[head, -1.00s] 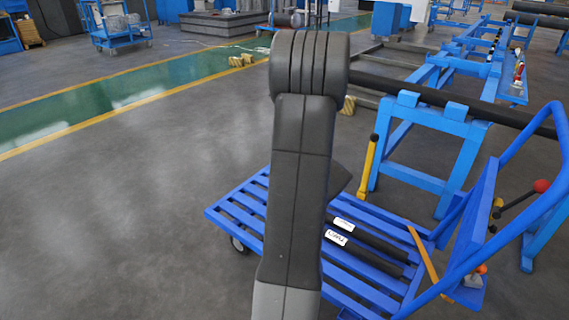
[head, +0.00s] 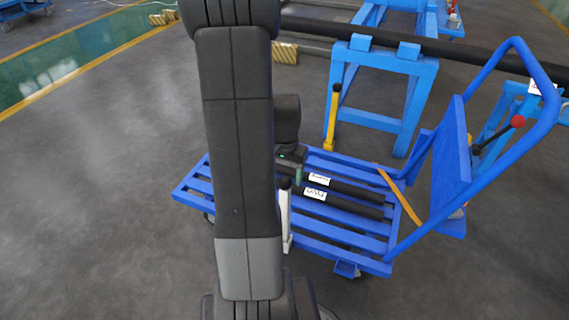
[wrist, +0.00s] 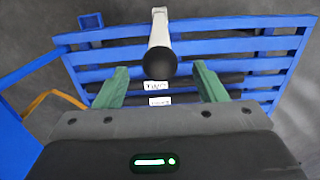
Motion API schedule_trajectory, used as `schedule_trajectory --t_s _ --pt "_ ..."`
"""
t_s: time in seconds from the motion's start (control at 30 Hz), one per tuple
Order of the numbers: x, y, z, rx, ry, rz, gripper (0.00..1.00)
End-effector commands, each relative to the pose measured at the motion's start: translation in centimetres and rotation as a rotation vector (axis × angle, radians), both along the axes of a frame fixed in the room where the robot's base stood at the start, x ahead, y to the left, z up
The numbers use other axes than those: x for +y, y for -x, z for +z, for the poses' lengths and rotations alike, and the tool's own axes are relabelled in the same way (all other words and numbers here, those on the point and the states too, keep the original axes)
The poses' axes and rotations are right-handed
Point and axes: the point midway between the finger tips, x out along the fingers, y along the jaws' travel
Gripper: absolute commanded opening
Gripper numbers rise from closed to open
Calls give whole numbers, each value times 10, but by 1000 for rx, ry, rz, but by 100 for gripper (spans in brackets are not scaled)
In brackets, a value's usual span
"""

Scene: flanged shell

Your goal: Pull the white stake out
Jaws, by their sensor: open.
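The white stake (head: 285,220) stands upright at the near edge of the blue cart (head: 190,190), partly hidden by my arm in the head view. It has a black knob on top. In the wrist view the white stake (wrist: 159,27) runs away from the camera, its black knob (wrist: 160,66) nearest. My gripper (wrist: 160,75) is open, its two green fingers on either side of the knob with gaps and nothing held. In the head view my gripper (head: 292,168) is by the stake's top, its fingers mostly hidden.
Black bars with white labels (head: 320,179) lie on the cart beside an orange strap (head: 400,195). A yellow stake (head: 332,118) stands at the far side. A blue handle (head: 545,75) and a red-knobbed lever (head: 517,121) rise at the right. A blue rack (head: 400,95) carries a long black bar behind.

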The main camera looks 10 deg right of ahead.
Motion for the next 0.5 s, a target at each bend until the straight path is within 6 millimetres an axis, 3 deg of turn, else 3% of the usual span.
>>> schedule_trajectory --t_s 0.03,0.2,0.5 --pt "0 1 -14 4 -1 0 65" --pt "0 1 -44 5 -1 0 65" --pt "0 0 -67 1 -1 -1 65"
